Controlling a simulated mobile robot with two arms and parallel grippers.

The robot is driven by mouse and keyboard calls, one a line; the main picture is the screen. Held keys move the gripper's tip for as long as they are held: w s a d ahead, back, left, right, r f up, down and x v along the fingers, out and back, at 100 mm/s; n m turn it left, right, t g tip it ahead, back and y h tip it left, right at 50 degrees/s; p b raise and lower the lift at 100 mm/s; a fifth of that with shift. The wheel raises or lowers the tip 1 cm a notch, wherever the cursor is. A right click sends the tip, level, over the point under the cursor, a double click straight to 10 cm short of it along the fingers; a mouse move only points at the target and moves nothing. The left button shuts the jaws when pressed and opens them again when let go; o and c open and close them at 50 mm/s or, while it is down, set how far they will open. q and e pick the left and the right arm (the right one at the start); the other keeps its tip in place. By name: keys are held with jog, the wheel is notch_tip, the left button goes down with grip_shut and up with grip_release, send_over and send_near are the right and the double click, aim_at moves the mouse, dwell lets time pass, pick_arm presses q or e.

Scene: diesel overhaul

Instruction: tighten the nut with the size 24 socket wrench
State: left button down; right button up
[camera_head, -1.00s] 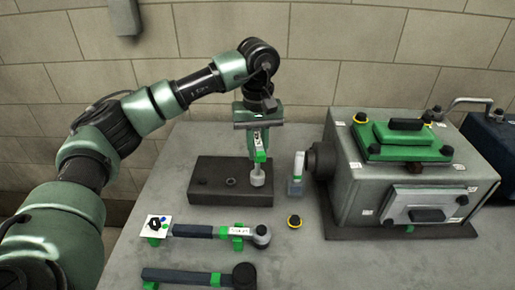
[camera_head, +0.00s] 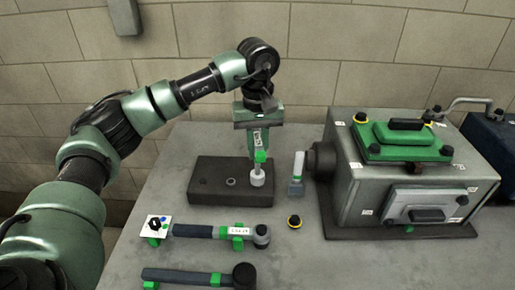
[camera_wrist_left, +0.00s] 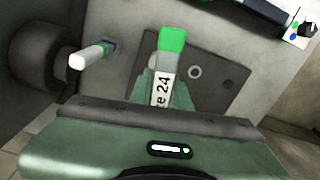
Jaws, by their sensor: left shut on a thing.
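The size 24 socket wrench (camera_head: 260,157) has a white label, a green part and a pale grey socket end. It stands roughly upright, with its socket low at the right end of the dark block (camera_head: 213,193). I cannot tell whether the socket sits in the block or just above it. My left gripper (camera_head: 258,130) is shut on the wrench from above. In the left wrist view the wrench (camera_wrist_left: 172,42) shows its green end and part of its "24" label. Whatever lies under the socket is hidden. My right gripper is not in view.
Two more wrenches, an upper one (camera_head: 200,231) and a lower one (camera_head: 185,277), lie in front. A white-handled tool (camera_head: 298,164) stands upright between the block and the grey engine housing (camera_head: 350,205).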

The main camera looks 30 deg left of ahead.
aim_at(257, 138)
pick_arm(q)
jog(key=shift+w+r+p, duration=0.1)
jog(key=shift+r+p, duration=0.5)
jog(key=shift+r, duration=0.15)
jog(key=shift+r+p, duration=0.6)
jog(key=shift+r, duration=0.35)
notch_tip(257, 138, up, 6)
jog(key=p, duration=0.4)
jog(key=shift+r, duration=0.1)
